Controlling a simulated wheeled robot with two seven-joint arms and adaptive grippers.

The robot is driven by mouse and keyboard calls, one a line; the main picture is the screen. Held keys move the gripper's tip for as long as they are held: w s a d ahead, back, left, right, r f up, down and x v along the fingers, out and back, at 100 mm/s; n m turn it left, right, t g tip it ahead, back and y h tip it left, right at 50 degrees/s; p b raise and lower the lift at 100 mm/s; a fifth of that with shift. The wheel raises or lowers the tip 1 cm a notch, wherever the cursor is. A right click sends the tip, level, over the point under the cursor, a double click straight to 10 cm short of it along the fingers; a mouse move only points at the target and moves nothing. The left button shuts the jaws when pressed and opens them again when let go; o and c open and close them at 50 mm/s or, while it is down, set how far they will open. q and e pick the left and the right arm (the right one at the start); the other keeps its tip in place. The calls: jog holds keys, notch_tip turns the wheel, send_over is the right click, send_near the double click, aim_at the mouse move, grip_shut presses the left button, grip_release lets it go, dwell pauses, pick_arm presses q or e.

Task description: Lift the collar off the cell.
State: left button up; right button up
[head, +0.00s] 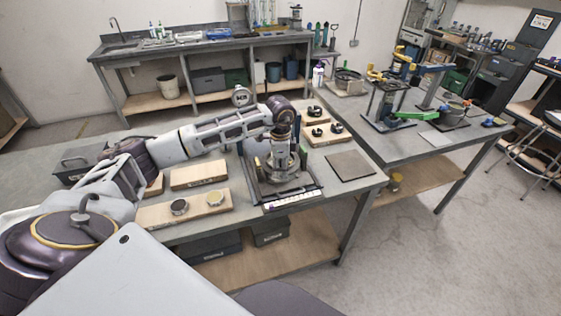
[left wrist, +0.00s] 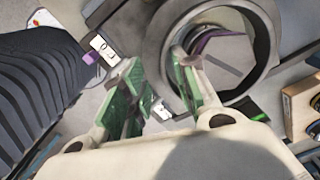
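The thick grey ring, which I take as the collar (left wrist: 153,42), fills the upper middle of the left wrist view. Through its opening I see a grey surface and a purple arc; I cannot tell which part is the cell. My left gripper (left wrist: 158,88) is open, with green pads. One finger reaches over the ring's opening and the other is outside, the near wall between them. I cannot tell whether they touch it. In the head view my left gripper (head: 284,142) points down over the lever frame (head: 268,196), hiding much of it. My right gripper is not in view.
The lever frame stands on a grey bench. Wooden boards (head: 158,214) with round metal parts lie to its left. More boards with black parts (head: 335,127) lie behind right, and a dark flat plate (head: 350,165) at right. A ribbed black part (left wrist: 40,75) stands close left in the wrist view.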

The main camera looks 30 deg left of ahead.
pick_arm(q)
grip_shut()
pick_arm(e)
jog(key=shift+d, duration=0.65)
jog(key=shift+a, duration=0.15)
